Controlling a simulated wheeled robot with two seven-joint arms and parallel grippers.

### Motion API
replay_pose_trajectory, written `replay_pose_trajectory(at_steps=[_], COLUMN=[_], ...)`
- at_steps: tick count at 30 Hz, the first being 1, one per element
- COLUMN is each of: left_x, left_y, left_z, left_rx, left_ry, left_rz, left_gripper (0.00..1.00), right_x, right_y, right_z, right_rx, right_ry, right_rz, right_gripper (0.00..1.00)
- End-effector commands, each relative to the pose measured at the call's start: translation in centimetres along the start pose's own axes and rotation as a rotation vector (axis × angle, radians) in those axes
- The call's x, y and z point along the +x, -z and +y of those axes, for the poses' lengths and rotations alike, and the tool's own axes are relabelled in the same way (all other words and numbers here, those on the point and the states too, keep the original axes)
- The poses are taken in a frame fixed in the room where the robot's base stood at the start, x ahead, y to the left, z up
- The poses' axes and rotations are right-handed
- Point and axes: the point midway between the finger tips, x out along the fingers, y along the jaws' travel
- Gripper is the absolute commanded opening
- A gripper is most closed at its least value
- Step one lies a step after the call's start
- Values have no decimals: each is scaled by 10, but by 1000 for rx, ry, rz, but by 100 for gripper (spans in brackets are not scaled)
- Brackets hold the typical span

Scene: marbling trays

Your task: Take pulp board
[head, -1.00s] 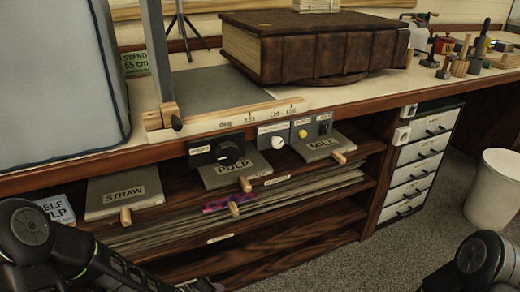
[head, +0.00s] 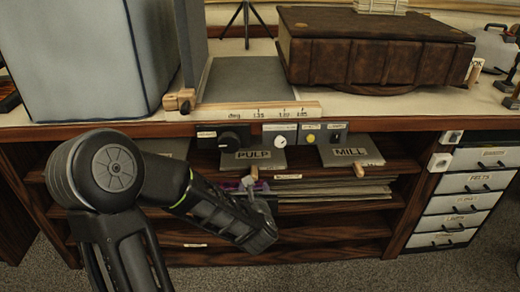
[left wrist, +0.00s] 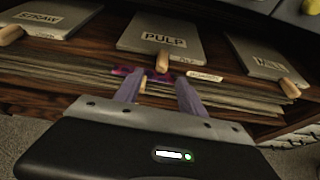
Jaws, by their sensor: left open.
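The pulp board (head: 253,159) is a grey slab lettered PULP with a wooden peg handle, lying on the upper shelf under the bench. It also shows in the left wrist view (left wrist: 163,40), its peg (left wrist: 163,61) pointing toward me. My left gripper (left wrist: 158,84) is open, its two fingers just in front of and below the peg, with nothing between them that I can see them hold. In the head view my left gripper (head: 255,192) is at the shelf front, below the pulp board. My right gripper is not in view.
The MILL board (head: 348,151) lies right of the pulp board; the STRAW board (left wrist: 50,18) lies left. Stacked sheets (head: 335,190) fill the shelf below. Control boxes (head: 279,135) hang above. A drawer unit (head: 463,197) stands at right.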

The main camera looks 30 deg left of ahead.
Motion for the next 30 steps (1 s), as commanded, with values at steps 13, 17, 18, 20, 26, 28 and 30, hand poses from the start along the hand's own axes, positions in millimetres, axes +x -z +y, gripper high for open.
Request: replay_pose_trajectory(at_steps=[13, 17, 18, 20, 26, 28, 30], left_x=[4, 18, 22, 26, 26, 26, 29], left_y=[1, 2, 2, 1, 0, 0, 1], left_z=[-1, -1, 0, -1, -1, -1, -1], left_rx=[-42, -44, -43, -41, -40, -40, -41], left_ry=[2, 1, 0, 1, 3, 3, 2], left_rz=[1, 2, 1, 1, 0, 0, 1], left_gripper=[47, 47, 47, 47, 47, 47, 47], right_x=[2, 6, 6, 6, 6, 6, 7], right_y=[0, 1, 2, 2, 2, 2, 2], right_z=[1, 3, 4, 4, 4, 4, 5], right_rx=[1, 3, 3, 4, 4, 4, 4], right_ry=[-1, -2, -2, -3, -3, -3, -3], right_rz=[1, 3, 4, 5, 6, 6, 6], right_gripper=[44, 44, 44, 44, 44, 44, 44])
